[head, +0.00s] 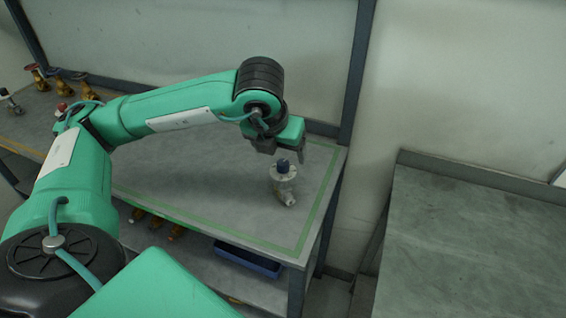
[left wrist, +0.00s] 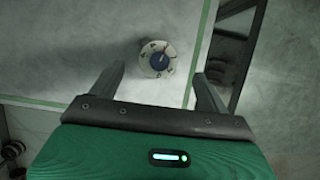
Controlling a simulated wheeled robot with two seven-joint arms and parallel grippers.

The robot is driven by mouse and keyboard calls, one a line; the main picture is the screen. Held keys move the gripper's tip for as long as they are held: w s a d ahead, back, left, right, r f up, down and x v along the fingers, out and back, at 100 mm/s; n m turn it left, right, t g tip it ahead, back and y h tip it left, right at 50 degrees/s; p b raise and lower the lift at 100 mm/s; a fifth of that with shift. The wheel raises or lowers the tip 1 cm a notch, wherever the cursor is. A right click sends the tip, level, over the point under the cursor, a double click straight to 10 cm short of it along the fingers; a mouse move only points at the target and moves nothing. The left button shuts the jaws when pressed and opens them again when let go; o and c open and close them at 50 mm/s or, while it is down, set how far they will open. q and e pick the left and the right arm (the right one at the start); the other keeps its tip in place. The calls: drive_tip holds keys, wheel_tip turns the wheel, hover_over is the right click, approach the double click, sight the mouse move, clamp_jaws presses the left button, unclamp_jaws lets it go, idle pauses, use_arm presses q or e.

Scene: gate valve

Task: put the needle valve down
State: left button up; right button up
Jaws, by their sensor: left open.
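The needle valve (head: 284,180) stands on the grey table inside a green outline, near the table's right end. It has a dark blue knob, a pale round flange and a pale metal body below. In the left wrist view the needle valve (left wrist: 158,59) shows from above, with its blue knob in the middle of the round flange. My left gripper (head: 288,155) is above and just behind it in the head view. In the left wrist view my left gripper (left wrist: 160,80) has its fingers wide apart, with the valve beyond the tips between them. My right gripper is not in view.
Several brass valves with red and dark handles (head: 60,82) stand at the table's far left. A blue bin (head: 247,260) and more brass parts (head: 157,222) are on the shelf below. A separate grey bench (head: 470,240) at right is bare.

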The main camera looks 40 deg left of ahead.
use_arm(q)
drive_tip(key=v, duration=0.4)
drive_tip(key=shift+s+r, duration=0.1)
drive_tip(key=shift+r, duration=0.15)
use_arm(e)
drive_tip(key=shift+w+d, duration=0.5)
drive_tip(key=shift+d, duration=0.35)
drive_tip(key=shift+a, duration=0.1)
